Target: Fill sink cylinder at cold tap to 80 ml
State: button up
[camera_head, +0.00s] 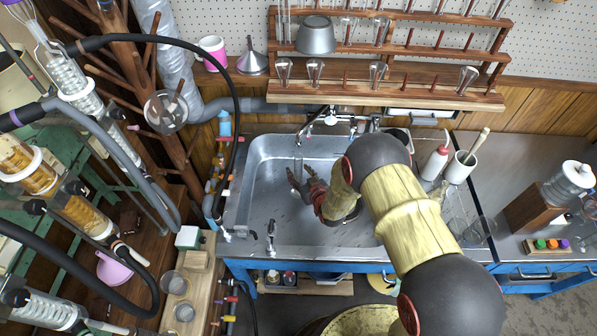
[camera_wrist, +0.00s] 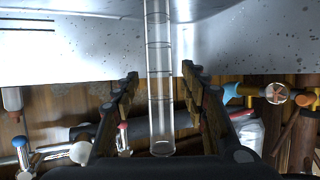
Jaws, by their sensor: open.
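The clear glass cylinder (camera_wrist: 160,95) stands out in the wrist view, running from the top edge down between my gripper's fingers, with its rimmed end low in the picture. I see no clear water level in it. My gripper (camera_wrist: 158,75) is open, with one finger on each side of the cylinder and gaps between. In the head view my gripper (camera_head: 299,181) is over the sink basin (camera_head: 262,205), and the cylinder (camera_head: 298,164) is a faint upright shape at its fingers. The tap (camera_head: 329,118) is at the sink's back edge. My arm hides the basin's right part.
A wooden glassware rack (camera_head: 400,97) is above the back edge. Hoses and glass columns crowd the left. The basin's left floor is clear.

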jog(key=v, duration=1.1)
jog(key=shift+s, duration=0.1)
